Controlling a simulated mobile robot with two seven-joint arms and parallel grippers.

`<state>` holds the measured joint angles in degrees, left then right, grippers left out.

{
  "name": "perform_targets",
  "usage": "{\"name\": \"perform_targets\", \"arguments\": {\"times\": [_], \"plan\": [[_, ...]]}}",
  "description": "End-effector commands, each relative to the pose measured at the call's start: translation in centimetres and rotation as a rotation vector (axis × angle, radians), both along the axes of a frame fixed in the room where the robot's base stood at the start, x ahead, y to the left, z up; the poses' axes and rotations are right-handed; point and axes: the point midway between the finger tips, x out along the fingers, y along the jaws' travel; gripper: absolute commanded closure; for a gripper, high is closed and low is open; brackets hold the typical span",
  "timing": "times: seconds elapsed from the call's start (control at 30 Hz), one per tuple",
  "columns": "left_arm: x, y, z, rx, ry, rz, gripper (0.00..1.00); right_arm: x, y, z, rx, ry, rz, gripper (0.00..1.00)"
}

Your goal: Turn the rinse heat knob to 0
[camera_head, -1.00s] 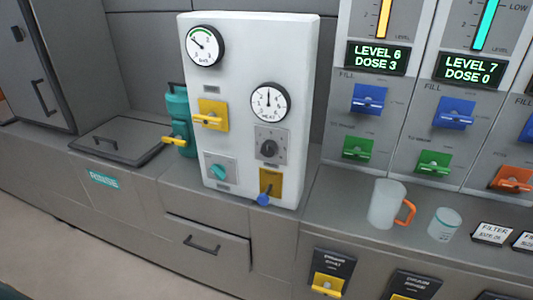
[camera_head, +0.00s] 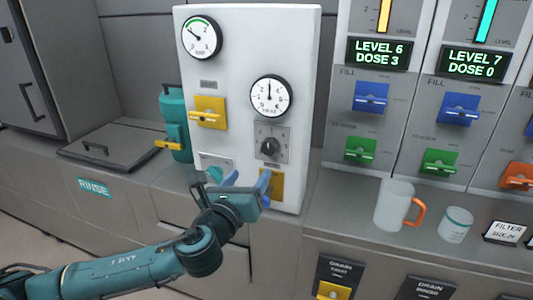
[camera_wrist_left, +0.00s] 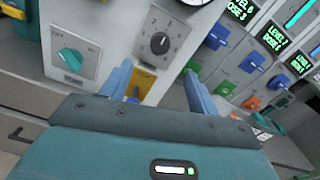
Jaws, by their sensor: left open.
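The heat knob (camera_head: 269,147) is a dark round knob on a grey square plate, on the white panel (camera_head: 240,75) below the heat dial (camera_head: 270,97). It also shows in the left wrist view (camera_wrist_left: 160,43), ahead of the fingers. The dial's needle points straight up, near 3. My left gripper (camera_head: 247,182) is open and empty, below and in front of the knob, apart from it. It also shows in the left wrist view (camera_wrist_left: 158,85). It partly hides the teal off/on knob (camera_wrist_left: 69,57) in the head view. My right gripper is not in view.
A pressure gauge (camera_head: 201,36) and a yellow lever plate (camera_head: 209,111) are on the same panel. A teal bottle (camera_head: 176,123) stands left of it. A clear jug (camera_head: 394,204) and a cup (camera_head: 456,224) stand on the counter at the right.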

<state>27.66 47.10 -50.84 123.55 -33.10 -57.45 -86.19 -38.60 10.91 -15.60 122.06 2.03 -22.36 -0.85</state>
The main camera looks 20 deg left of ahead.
Motion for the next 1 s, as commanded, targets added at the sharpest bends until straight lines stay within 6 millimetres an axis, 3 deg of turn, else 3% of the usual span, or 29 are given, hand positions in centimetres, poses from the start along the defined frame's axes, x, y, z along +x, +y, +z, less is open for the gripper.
{"name": "perform_targets", "arguments": {"times": [0.5, 0.7, 1.0], "plan": [[10.0, -0.4, 0.1, -0.007, 0.002, -0.001, 0.40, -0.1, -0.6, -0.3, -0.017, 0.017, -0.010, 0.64], [11.8, -0.5, 0.0, -0.007, 0.003, -0.002, 0.40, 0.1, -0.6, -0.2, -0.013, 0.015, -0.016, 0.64], [12.2, -0.5, 0.0, -0.008, 0.004, -0.003, 0.40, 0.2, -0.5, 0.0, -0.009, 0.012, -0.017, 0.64]]}}
